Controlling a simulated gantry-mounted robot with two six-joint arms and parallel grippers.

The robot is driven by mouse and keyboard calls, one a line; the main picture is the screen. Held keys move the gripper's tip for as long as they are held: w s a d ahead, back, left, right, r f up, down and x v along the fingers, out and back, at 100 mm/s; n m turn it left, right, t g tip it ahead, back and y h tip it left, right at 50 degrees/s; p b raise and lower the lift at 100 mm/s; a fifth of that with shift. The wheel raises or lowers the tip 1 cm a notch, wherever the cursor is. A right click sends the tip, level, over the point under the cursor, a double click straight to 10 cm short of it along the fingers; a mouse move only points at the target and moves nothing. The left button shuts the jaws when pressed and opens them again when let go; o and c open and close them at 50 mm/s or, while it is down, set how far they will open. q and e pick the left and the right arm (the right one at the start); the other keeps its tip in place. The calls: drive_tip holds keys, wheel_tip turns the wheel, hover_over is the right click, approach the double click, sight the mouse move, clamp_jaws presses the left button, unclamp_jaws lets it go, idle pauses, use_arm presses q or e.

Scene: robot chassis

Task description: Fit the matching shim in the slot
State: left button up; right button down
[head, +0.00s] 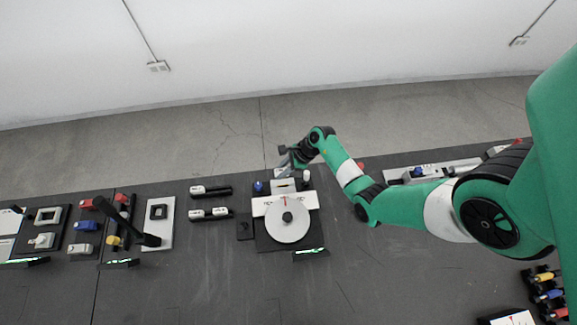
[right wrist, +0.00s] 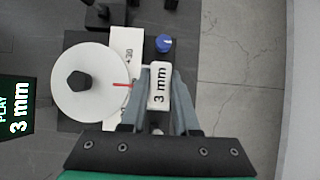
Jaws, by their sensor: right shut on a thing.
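My right gripper (head: 284,166) reaches down at the far edge of the dial station in the head view. In the right wrist view its two grey fingers are shut on a shim (right wrist: 159,86) with a white label reading "3 mm". The station has a round white dial (head: 288,222) with a dark knob and a red mark; the dial also shows in the right wrist view (right wrist: 88,84). A display (right wrist: 17,118) beside it reads "PLAY 3 mm". The slot is hidden, and I cannot tell whether the shim is inside it. My left gripper is not in view.
Two dark shims with white labels (head: 209,191) (head: 209,213) lie left of the station. A blue knob (right wrist: 164,44) stands close to the held shim. Other stations with coloured blocks (head: 86,225) fill the left. The front middle of the table is clear.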

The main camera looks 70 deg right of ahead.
drive_tip(key=shift+f, duration=0.2)
wheel_tip(320, 180, down, 6)
drive_tip(key=b, duration=0.4)
drive_tip(key=shift+r, duration=0.2)
drive_tip(key=shift+p, duration=0.3)
idle(1.6)
drive_tip(key=shift+f+b, duration=1.75)
drive_tip(key=shift+f, duration=0.3)
drive_tip(key=c, duration=0.6)
unclamp_jaws()
